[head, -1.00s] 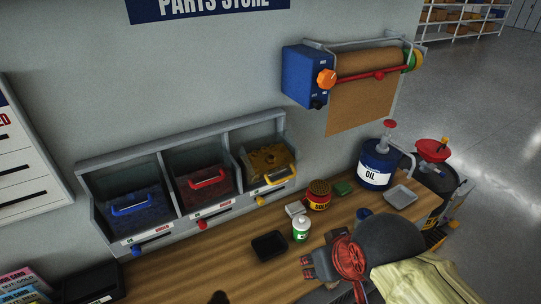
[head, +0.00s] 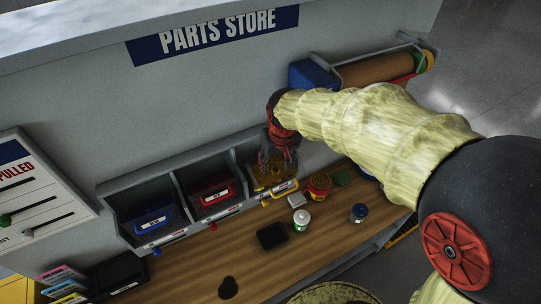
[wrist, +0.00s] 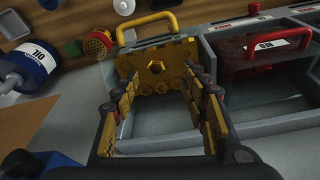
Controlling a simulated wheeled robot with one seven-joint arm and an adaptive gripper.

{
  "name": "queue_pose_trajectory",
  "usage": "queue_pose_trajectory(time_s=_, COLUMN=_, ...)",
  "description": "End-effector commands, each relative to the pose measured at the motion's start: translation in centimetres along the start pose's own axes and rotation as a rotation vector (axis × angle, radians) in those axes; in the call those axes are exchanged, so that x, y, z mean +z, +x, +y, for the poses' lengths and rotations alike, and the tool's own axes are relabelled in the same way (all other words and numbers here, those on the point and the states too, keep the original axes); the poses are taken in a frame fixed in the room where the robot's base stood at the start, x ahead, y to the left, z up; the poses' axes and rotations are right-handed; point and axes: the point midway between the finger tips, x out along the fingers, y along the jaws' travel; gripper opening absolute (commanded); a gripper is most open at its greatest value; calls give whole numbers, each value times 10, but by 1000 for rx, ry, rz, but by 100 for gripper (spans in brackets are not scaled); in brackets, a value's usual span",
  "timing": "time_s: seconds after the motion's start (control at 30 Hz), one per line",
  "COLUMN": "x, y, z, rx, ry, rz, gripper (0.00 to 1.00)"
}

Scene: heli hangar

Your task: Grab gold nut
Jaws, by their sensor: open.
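The gold bin (head: 262,184) with a yellow handle sits in the right compartment of the wall rack; it also shows in the wrist view (wrist: 128,62). A gold hexagonal nut shape (wrist: 157,67) shows near the middle of the gold contents, with other gold hex shapes around it. My gripper (head: 277,160) is over the gold bin, pointing down. In the wrist view my gripper (wrist: 162,92) is open and empty, its fingers on either side of the bin's middle. The nut is apart from both fingers. In the head view the nut is too small to tell.
A red-handled bin (head: 212,196) and a blue-handled bin (head: 152,220) stand to the left, behind grey dividers. On the bench are a red-and-gold tin (head: 318,184), a white bottle (head: 301,220) and a black tray (head: 272,236). An oil can (wrist: 28,62) shows in the wrist view.

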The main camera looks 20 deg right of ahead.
Motion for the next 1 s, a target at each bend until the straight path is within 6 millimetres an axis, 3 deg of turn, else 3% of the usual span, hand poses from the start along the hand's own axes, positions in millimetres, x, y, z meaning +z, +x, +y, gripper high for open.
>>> queue_pose_trajectory(time_s=0.17, x=-12, y=6, z=0, rx=-1, ry=14, rz=35, gripper=44)
queue_pose_trajectory(time_s=0.7, x=-15, y=67, z=8, rx=-2, ry=14, rz=35, gripper=44)
queue_pose_trajectory(time_s=1.0, x=-15, y=73, z=8, rx=-2, ry=14, rz=36, gripper=44)
